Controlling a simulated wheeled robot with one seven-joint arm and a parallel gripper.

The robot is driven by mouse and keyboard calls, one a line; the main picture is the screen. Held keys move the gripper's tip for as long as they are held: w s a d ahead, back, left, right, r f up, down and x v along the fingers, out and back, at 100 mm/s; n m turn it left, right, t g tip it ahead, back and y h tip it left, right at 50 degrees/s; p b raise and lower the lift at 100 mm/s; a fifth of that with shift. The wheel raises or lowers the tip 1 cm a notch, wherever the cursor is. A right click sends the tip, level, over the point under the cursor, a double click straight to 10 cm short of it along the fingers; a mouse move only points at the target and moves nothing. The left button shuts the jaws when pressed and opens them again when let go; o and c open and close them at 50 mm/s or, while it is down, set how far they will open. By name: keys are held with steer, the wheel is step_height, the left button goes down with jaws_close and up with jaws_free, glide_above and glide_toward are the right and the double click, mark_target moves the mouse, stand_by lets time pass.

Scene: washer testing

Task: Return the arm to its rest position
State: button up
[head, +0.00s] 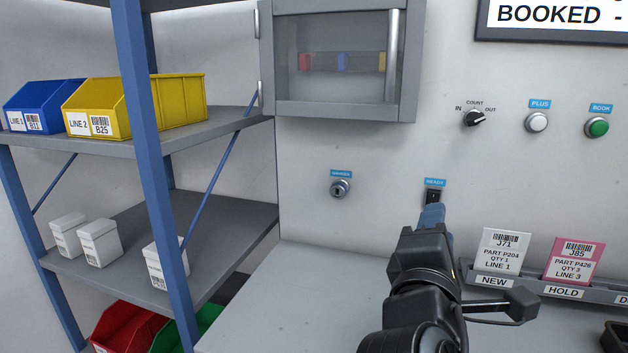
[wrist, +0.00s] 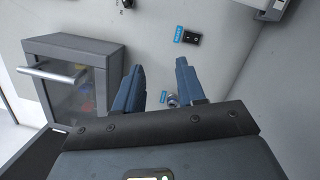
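My arm reaches up from the bottom of the head view, with my gripper (head: 432,214) in front of the wall panel, just below the READY rocker switch (head: 433,196). My arm hides part of the bench and of the card rail's left end.
A closed glass-front cabinet (head: 340,65) hangs above. A key switch (head: 340,188), a COUNT knob (head: 474,118), and PLUS (head: 536,122) and BOOK (head: 597,127) buttons are on the wall. A card rail (head: 525,283) stands right. A shelf rack (head: 150,180) with bins is left. The bench (head: 300,300) is clear left of my arm.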

steer(key=s+d+f+m+g+y, duration=0.15)
steer(key=s+f+m+y, duration=0.45)
steer(key=s+f, duration=1.35)
steer(key=s+d+m+y, duration=0.2)
steer(key=s+m, duration=0.9)
steer(key=s, duration=1.2)
steer(key=shift+d+r+g, duration=0.45)
steer(key=shift+d, duration=0.2)
